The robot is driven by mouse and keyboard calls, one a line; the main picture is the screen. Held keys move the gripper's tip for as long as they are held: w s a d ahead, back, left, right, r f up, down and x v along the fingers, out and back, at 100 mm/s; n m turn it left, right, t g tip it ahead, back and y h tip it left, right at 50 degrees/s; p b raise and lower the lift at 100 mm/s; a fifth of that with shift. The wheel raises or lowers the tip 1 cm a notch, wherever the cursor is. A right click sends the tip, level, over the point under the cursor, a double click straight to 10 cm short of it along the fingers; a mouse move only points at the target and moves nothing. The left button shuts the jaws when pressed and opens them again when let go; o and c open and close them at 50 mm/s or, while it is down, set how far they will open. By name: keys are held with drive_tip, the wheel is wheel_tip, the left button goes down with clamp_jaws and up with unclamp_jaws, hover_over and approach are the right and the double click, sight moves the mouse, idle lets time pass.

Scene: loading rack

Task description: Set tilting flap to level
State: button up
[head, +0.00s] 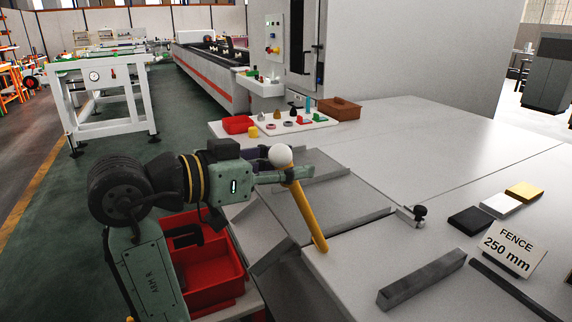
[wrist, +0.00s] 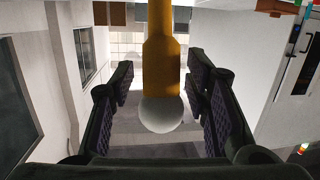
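A yellow lever (head: 305,215) with a white ball knob (head: 280,156) rises, leaning, from the near edge of the grey worktop. The flap appears to be the grey panel (head: 335,207) behind the lever, with a raised lip along its right edge; its exact tilt is hard to tell. My gripper (head: 284,168) is at the knob, with its fingers apart. In the wrist view, the knob (wrist: 161,114) and the yellow shaft (wrist: 161,55) lie between the open fingers of my gripper (wrist: 166,92), with a visible gap on both sides.
Red bins (head: 212,270) sit below the worktop, under my arm. A tray with small parts (head: 274,125) and a brown box (head: 340,109) stand behind.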

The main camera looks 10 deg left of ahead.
drive_tip(key=v, duration=1.2)
idle(0.4)
